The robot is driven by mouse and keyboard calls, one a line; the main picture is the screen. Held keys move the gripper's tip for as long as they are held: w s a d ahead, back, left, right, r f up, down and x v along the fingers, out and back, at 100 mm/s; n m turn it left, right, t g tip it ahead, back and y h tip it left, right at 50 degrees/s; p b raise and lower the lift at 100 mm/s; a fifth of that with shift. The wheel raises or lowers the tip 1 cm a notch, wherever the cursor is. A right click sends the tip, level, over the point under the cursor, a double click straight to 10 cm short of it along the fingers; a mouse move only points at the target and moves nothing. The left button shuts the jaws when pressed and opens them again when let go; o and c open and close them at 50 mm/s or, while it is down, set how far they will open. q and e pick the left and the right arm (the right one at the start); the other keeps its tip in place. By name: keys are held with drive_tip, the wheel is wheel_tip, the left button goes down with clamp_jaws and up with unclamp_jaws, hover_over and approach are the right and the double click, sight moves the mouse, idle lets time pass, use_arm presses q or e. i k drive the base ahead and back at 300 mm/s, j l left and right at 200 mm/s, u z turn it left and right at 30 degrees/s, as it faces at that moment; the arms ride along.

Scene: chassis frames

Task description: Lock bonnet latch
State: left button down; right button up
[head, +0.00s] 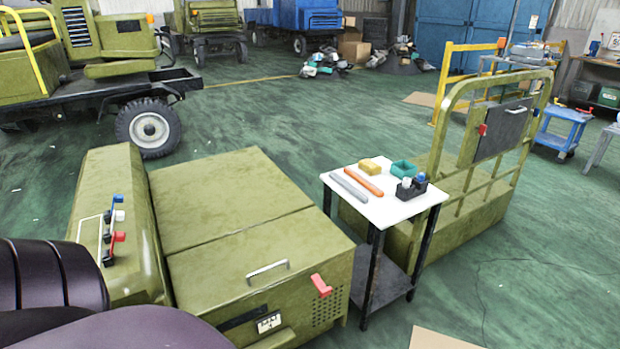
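The olive-green bonnet (222,221) lies closed and flat at the lower middle of the head view, a seam running across its top. A metal grab handle (267,269) sits on its front part. The bonnet latch appears to be the red lever (321,285) at the near right corner, above a patch of small holes. The lever slants; whether it is locked I cannot tell. Neither of my grippers is in view.
A white-topped side table (377,206) with bars, a green tray (403,169) and a dark holder (411,189) stands close to the bonnet's right. A green frame (491,150) is behind it. Red and blue levers are on the left panel (120,227).

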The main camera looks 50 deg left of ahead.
sight(324, 291)
drive_tip(key=i+j+u, duration=0.3)
drive_tip(key=u, duration=0.15)
drive_tip(key=i+j+u, duration=0.1)
drive_tip(key=i+u, duration=0.35)
drive_tip(key=i, duration=0.1)
